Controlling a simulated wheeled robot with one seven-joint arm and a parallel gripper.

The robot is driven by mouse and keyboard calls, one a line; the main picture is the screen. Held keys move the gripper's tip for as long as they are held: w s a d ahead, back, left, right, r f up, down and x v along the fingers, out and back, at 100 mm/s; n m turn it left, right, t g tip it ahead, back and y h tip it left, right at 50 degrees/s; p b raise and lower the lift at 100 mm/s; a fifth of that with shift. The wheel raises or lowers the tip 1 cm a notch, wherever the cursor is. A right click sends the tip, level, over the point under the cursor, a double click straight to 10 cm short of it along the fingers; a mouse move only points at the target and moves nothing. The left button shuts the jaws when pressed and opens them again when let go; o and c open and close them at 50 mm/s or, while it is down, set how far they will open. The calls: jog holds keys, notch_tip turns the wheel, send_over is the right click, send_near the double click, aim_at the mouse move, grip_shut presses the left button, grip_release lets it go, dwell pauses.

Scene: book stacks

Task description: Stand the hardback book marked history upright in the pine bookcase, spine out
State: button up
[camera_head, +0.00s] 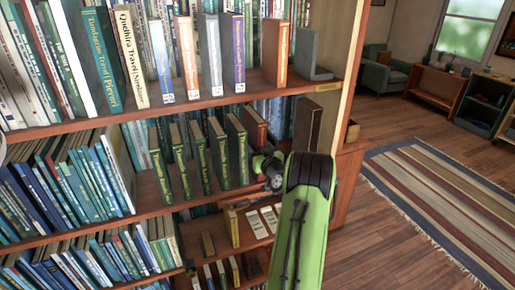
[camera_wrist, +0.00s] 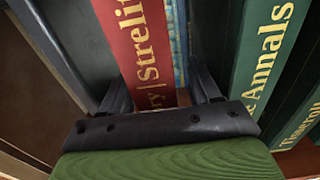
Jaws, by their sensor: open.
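A red hardback (camera_wrist: 143,45) with gold lettering that reads "ry | Strelit" in part stands upright in the wrist view, spine toward me. It looks like the reddish-brown book (camera_head: 254,123) on the middle shelf of the pine bookcase (camera_head: 225,97) in the head view, its lower part hidden by my arm. My gripper (camera_wrist: 162,85) is open, with one finger to each side of the red spine. Whether the fingers touch it I cannot tell. In the head view my gripper (camera_head: 263,163) is at the front of that shelf, partly hidden by my green arm.
Several green books stand left of the red one; one, marked "Annals" (camera_wrist: 268,45), is close to my right finger in the wrist view. A dark upright block (camera_head: 307,124) stands to the right. A striped rug (camera_head: 440,200) lies on open floor at right.

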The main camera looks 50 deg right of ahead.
jog(key=shift+r, duration=0.1)
jog(key=b+v, duration=0.5)
jog(key=v, duration=0.6)
jog(key=w+a+r+n+y, duration=0.2)
jog(key=w+a+n+y, duration=0.4)
jog(key=a, duration=0.8)
jog(key=a+f+n+g+y, duration=0.15)
jog(key=a+g+y, duration=0.3)
jog(key=a, duration=1.45)
jog(key=s+a+g, duration=0.2)
jog(key=s+a, duration=0.2)
jog(key=s, duration=0.5)
jog(key=s+a+f+m+g+h, duration=0.1)
jog(key=s+a+g, duration=0.2)
jog(key=s, duration=0.7)
jog(key=shift+s+a, duration=0.35)
jog(key=shift+a, duration=0.35)
